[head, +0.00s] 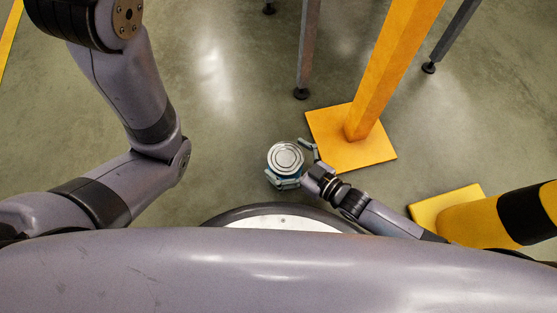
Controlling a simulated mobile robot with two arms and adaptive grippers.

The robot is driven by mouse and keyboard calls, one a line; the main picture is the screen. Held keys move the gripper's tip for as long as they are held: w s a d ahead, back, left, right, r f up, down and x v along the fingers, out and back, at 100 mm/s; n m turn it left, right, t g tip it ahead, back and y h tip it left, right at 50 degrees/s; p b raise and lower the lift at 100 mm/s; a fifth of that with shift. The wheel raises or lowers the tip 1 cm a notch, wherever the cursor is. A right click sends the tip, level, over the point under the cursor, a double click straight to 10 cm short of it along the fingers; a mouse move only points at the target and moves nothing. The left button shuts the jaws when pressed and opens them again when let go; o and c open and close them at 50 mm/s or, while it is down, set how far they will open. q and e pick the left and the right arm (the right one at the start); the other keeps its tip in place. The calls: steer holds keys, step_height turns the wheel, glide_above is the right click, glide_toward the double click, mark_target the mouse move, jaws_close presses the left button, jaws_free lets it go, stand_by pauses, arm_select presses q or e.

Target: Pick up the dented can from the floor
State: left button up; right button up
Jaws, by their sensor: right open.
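The can (286,157) stands on the floor near the middle of the head view, with its round silver top facing up. No dent shows from above; its side is mostly hidden. My right gripper (291,164) reaches in from the lower right. It is open, with one finger along the can's upper right side and the other below it. The can lies between the fingers; I cannot tell whether they touch it. My left arm (135,120) is bent at the left, and its gripper is not in view.
A yellow post (385,75) on a square base plate stands just right of the can. A yellow and black post (480,219) on a plate is at the lower right. Thin dark legs (305,50) stand behind. The floor left of the can is clear.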

steer(key=c, duration=1.7)
steer(key=shift+r, duration=0.1)
steer(key=shift+c, duration=0.4)
